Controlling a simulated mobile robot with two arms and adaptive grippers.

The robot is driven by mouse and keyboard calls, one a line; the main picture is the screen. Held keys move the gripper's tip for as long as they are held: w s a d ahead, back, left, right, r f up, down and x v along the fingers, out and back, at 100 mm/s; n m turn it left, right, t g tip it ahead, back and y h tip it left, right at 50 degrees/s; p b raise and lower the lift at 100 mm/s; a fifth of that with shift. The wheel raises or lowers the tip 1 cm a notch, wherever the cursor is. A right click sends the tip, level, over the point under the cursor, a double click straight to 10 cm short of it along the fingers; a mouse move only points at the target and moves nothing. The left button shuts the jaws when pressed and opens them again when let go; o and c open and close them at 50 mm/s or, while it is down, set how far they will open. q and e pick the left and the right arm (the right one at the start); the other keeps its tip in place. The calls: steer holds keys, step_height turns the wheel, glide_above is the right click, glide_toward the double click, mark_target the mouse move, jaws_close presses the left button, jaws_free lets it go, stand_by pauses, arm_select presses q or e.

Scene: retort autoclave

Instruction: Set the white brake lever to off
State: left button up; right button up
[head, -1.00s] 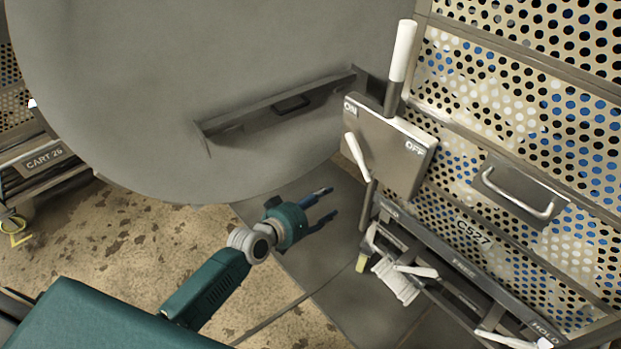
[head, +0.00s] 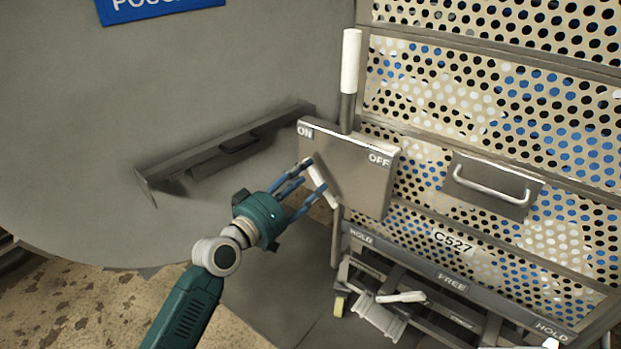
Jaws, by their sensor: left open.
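The white brake lever (head: 327,189) is on the grey box plate (head: 362,180) marked ON at its upper left and OFF at its right. The lever slants on the plate's left side, nearer ON, its upper part close to the plate's left edge. My left gripper (head: 313,187) is open, with its blue fingers pointing up and right on either side of the lever. I cannot tell whether they touch it. My right gripper is out of view.
A white-topped upright handle (head: 351,62) rises behind the plate. The perforated cart C527 (head: 500,140) with a pull handle (head: 491,189) stands at right. A large grey curved door (head: 150,100) fills the left.

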arm_select(q)
steer(key=shift+x, duration=1.1)
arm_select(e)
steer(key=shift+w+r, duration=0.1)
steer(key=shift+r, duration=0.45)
arm_select(q)
jaws_close()
